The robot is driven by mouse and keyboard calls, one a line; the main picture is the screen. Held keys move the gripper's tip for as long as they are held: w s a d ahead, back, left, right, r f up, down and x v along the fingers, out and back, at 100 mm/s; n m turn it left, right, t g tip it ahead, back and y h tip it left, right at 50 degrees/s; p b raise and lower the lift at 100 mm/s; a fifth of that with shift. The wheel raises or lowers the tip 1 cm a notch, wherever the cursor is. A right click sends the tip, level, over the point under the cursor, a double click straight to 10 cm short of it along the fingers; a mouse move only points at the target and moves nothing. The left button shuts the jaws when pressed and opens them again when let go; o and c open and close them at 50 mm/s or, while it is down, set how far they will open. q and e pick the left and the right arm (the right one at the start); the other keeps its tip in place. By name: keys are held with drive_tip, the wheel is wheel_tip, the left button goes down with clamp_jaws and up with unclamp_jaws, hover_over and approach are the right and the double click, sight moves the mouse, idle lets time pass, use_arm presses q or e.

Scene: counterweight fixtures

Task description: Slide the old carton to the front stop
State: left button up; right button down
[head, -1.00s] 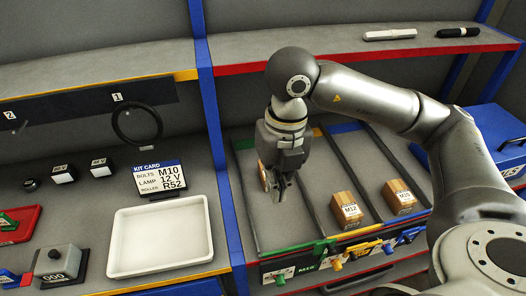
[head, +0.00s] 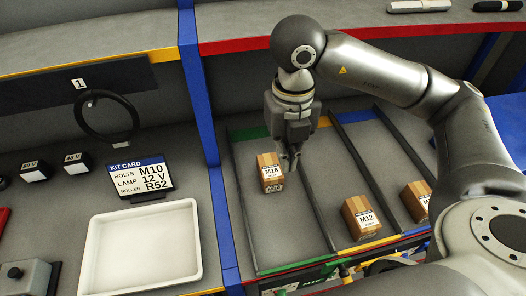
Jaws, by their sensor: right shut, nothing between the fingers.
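Three brown cartons stand in lanes on the rack. The carton in the left, green-marked lane (head: 271,172) has a label that looks like M16 and stands in the rear half of its lane. An M12 carton (head: 360,218) is near the front of the middle lane, and another carton (head: 415,200) is near the front of the right lane. My right gripper (head: 291,167) points down, shut and empty, close beside the right side of the left-lane carton; I cannot tell whether they touch. The green front stop (head: 290,267) edges the left lane. My left gripper is out of view.
Dark divider rails (head: 287,208) separate the lanes. Left of the blue post (head: 196,90) are a white tray (head: 143,248), a kit card (head: 141,178) and a black ring (head: 106,118). The left lane is clear in front of its carton.

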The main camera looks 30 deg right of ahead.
drive_tip(key=f+b, duration=0.7)
drive_tip(key=f, duration=0.1)
drive_tip(key=f+b, duration=0.8)
drive_tip(key=shift+w+d, duration=0.1)
drive_tip(key=shift+w, duration=0.1)
drive_tip(key=w+d+p, duration=0.3)
drive_tip(key=w, duration=0.7)
drive_tip(key=w+d+p, duration=0.2)
drive_tip(key=w+p, duration=0.1)
drive_tip(key=w, duration=0.7)
wheel_tip(320, 180, down, 4)
drive_tip(key=shift+w+d+f+p, duration=0.1)
drive_tip(key=shift+f+p, duration=0.15)
drive_tip(key=shift+p, duration=0.4)
drive_tip(key=shift+f+p, duration=0.15)
drive_tip(key=shift+p, duration=0.15)
drive_tip(key=shift+s, duration=0.5)
drive_tip(key=shift+f, duration=0.1)
drive_tip(key=shift+f, duration=0.1)
